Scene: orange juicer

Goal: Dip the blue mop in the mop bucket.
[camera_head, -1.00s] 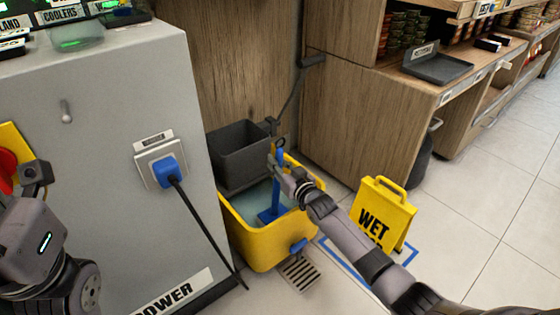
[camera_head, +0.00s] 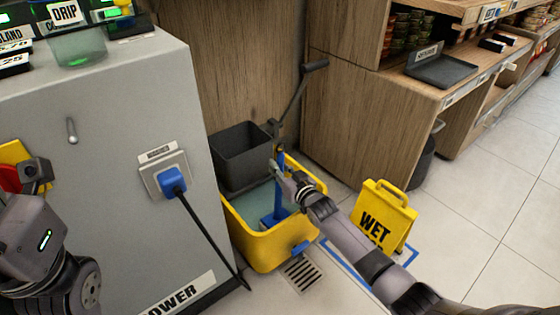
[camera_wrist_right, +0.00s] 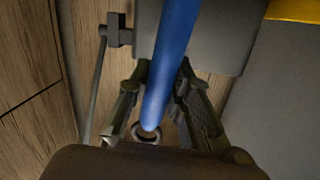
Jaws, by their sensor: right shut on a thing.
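The yellow mop bucket (camera_head: 267,247) stands on the floor right of the grey cabinet, with greyish water (camera_head: 250,205) inside and a dark wringer (camera_head: 240,158) at its back. The blue mop (camera_head: 280,185) is upright in the bucket, its blue head (camera_head: 272,218) low in the water area. My right gripper (camera_head: 277,172) is shut on the mop's blue handle above the bucket. In the right wrist view the handle (camera_wrist_right: 172,55) runs between the fingers (camera_wrist_right: 158,95). My left arm shows at the left edge; its fingertips are not clearly visible.
A grey cabinet (camera_head: 110,160) with a blue plug (camera_head: 172,181) and black cable stands left of the bucket. A yellow wet-floor sign (camera_head: 384,215) stands to the right. Wooden shelving (camera_head: 370,120) is behind. A floor drain (camera_head: 302,273) lies in front.

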